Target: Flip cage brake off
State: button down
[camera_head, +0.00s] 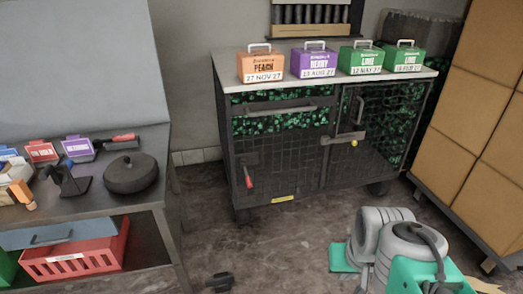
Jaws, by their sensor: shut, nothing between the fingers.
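The cage (290,165) is a dark mesh cabinet on casters with a pale top, standing against the back wall. A small red-handled lever (248,177) hangs near-vertical at its lower left front; it looks like the brake, but its exact setting is too small to tell. A latch bar with a yellow knob (354,143) crosses the middle of the cage front. My grey and teal arm shows folded at the lower right, well apart from the cage. My gripper's fingers cannot be made out in this view.
Labelled boxes, orange (260,66), purple (313,63) and green, stand on the cage top. Stacked cartons (480,130) stand at right. A dark object (220,281) lies low at bottom.

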aim_at(247, 178)
jog(key=i, duration=2.15)
jog(key=u, duration=1.8)
